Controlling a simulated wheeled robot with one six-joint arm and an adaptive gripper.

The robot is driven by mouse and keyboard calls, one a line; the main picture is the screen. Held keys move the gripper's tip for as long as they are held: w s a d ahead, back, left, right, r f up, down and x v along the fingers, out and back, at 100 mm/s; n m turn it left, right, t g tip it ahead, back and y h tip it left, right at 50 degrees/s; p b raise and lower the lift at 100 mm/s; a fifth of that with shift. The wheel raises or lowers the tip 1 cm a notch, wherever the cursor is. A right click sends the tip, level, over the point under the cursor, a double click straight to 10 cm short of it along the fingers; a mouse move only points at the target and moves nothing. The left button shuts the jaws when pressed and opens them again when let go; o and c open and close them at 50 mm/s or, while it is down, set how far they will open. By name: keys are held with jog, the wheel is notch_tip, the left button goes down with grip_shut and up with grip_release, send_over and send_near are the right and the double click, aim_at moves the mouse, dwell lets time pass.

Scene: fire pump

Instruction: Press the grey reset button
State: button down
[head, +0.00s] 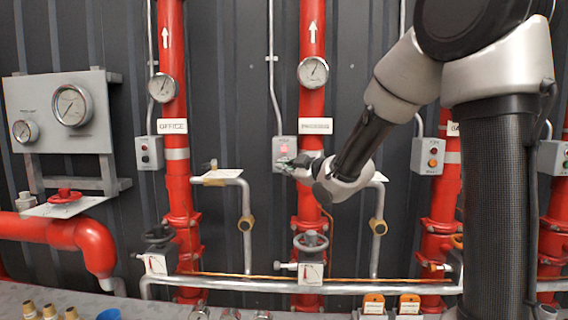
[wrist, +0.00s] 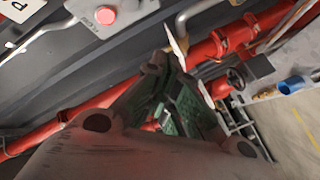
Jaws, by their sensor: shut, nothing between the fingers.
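A grey control box (head: 279,142) with a lit red-pink lamp (head: 283,149) hangs beside the red pipe labelled like "PROCESS". My gripper (head: 287,163) is at the lower part of this box, its fingers covering that area. In the head view I cannot tell whether it touches the box. The wrist view shows a grey box (wrist: 128,13) with a round red lamp (wrist: 105,15) at the upper left. There my gripper (wrist: 164,66) has its fingers brought together, shut and empty, below and right of the lamp.
Red pipes, a grey elbow pipe (head: 246,205) and a valve handwheel (head: 310,241) stand around. A blue cup (wrist: 291,85) stands at the right in the wrist view.

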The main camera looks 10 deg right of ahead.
aim_at(285, 154)
jog(key=shift+w+a+r+n+y, duration=0.15)
jog(key=shift+w+a+n+y, duration=0.15)
jog(key=shift+a+n+y, duration=0.35)
jog(key=shift+w+a, duration=0.1)
jog(key=shift+a, duration=0.05)
jog(key=w+d, duration=0.2)
jog(key=w, duration=0.6)
jog(key=shift+d, duration=0.35)
jog(key=shift+w, duration=0.2)
dwell(0.7)
jog(key=shift+w+d, duration=0.15)
jog(key=shift+w, duration=0.15)
jog(key=shift+w+d, duration=0.15)
jog(key=shift+w, duration=0.35)
dwell(0.7)
jog(key=shift+s, duration=0.1)
jog(key=shift+s+a, duration=0.3)
jog(key=shift+s, duration=0.5)
